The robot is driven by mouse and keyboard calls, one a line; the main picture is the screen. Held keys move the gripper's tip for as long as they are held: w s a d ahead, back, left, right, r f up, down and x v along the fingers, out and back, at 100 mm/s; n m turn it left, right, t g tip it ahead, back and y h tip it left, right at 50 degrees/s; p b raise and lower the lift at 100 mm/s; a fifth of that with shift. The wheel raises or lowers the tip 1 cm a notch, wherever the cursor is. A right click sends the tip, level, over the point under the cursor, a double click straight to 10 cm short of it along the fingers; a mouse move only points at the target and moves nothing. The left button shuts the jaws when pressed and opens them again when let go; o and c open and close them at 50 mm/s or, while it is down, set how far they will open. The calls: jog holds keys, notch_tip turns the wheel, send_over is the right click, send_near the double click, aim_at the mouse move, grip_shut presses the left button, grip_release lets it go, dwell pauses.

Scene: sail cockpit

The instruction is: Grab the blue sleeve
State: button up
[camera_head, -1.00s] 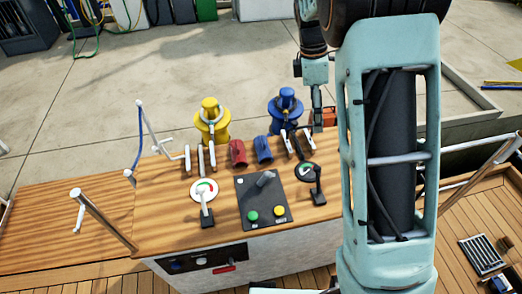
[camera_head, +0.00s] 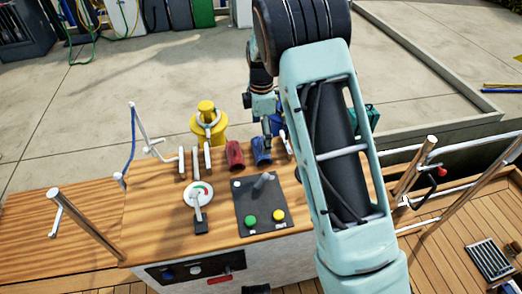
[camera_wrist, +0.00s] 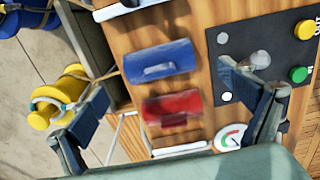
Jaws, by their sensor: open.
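The blue sleeve (camera_head: 261,150) is a short blue cylinder on the wooden console top, just right of the red sleeve (camera_head: 234,154). In the wrist view the blue sleeve (camera_wrist: 160,62) lies above the red sleeve (camera_wrist: 172,106). My gripper (camera_wrist: 166,86) is open and empty, with its fingers spread to either side of the view. Both sleeves show between the fingers and neither is gripped. In the head view my gripper (camera_head: 266,131) is near the blue sleeve's far end; its fingertips are hard to make out there.
A black panel (camera_head: 262,204) with green and yellow buttons and a grey lever is in front. My arm covers the console's right side. A blue winch (camera_wrist: 22,18) shows at the wrist view's corner.

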aim_at(261, 141)
notch_tip(261, 141, down, 4)
jog(key=shift+r+b, duration=0.2)
jog(key=shift+b, duration=0.1)
jog(key=shift+r, duration=0.1)
jog(key=c, duration=2.2)
jog(key=shift+c, duration=0.7)
